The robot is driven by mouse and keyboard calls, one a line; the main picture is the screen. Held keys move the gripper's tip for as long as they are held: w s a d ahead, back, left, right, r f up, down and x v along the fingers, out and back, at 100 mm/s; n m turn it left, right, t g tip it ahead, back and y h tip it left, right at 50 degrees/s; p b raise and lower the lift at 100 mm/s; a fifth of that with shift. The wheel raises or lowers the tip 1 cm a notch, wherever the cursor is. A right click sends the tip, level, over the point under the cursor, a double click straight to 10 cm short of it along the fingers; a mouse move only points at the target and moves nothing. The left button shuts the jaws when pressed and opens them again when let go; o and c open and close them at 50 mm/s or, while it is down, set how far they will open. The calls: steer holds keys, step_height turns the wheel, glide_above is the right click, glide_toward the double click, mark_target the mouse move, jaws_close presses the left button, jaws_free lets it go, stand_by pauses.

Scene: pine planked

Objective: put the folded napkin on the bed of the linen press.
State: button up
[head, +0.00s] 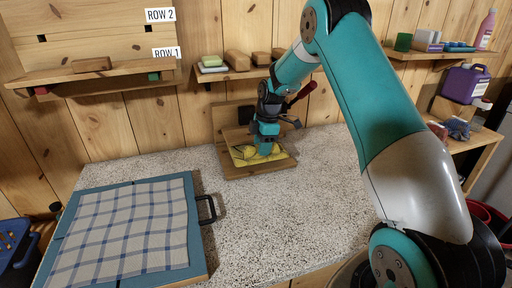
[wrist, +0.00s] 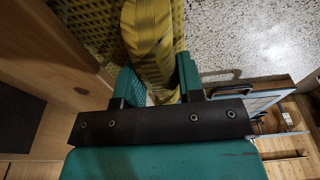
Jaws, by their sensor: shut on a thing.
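The linen press (head: 229,172) stands against the back wall on the speckled counter. It has a wooden base, an upright back board and a dark red handle (head: 302,93). A yellow patterned surface lies on its bed and shows in the wrist view (wrist: 88,22). My gripper (head: 264,150) points down over the bed. In the wrist view my gripper (wrist: 156,88) is shut on the yellow folded napkin (wrist: 151,42), which hangs between the two teal fingers over the patterned surface. I cannot tell whether the napkin touches the bed. My gripper hides part of the bed in the head view.
A blue-framed board (head: 197,240) with a checked cloth (head: 125,232) and a black handle lies at the front left. A shelf with several blocks (head: 238,60) hangs behind the press. The counter's middle (head: 270,225) is clear.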

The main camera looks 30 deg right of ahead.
steer(key=shift+w+d, duration=0.25)
steer(key=shift+w, duration=0.8)
step_height(320, 180, down, 3)
steer(key=shift+f+p, duration=0.1)
steer(key=shift+p, duration=0.95)
steer(key=shift+f, duration=0.3)
steer(key=o, duration=0.7)
steer(key=shift+r, duration=0.15)
